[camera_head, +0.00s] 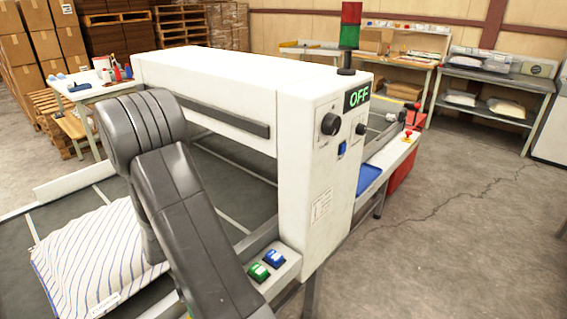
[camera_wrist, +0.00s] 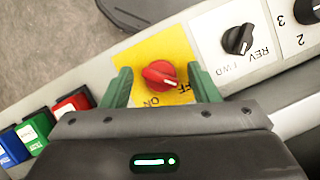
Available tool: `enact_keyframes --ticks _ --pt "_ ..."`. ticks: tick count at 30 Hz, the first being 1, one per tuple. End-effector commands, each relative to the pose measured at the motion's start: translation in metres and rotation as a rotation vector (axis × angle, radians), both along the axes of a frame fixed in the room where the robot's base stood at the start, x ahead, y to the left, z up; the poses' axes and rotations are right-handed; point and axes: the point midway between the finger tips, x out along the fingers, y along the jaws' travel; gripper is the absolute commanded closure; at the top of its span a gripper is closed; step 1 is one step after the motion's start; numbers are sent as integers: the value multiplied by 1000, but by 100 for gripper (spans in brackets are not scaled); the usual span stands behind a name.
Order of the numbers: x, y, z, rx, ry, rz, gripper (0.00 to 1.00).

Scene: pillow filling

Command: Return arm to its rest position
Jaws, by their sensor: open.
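In the wrist view my gripper (camera_wrist: 160,76) is open, with its two green fingers spread. A red rotary knob (camera_wrist: 160,74) on a yellow plate marked ON and OFF appears between the fingers, and neither finger visibly touches it. I cannot tell how far above the knob the fingertips are. In the head view my dark grey arm reaches over the near side of the white machine (camera_head: 230,85), and my gripper is hidden there. The machine's display (camera_head: 357,96) reads OFF in green.
A striped pillow (camera_head: 90,255) lies on the dark belt at left. Green and blue buttons (camera_head: 266,264) sit beside my arm. A black FWD/REV knob (camera_wrist: 240,40) is near the gripper. A red and green stack light (camera_head: 349,30) stands on the machine. Open floor (camera_head: 460,230) lies at right.

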Motion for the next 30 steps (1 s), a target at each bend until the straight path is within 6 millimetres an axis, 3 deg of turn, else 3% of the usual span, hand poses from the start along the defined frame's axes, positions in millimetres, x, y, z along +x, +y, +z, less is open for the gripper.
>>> enact_keyframes --ticks 3,10,24,30 --pt "1 -1 2 0 1 -168 45" --pt "0 -1 1 -1 1 -378 45" --pt "0 -1 1 0 0 -423 45" --pt "2 -8 14 4 -15 -413 45"
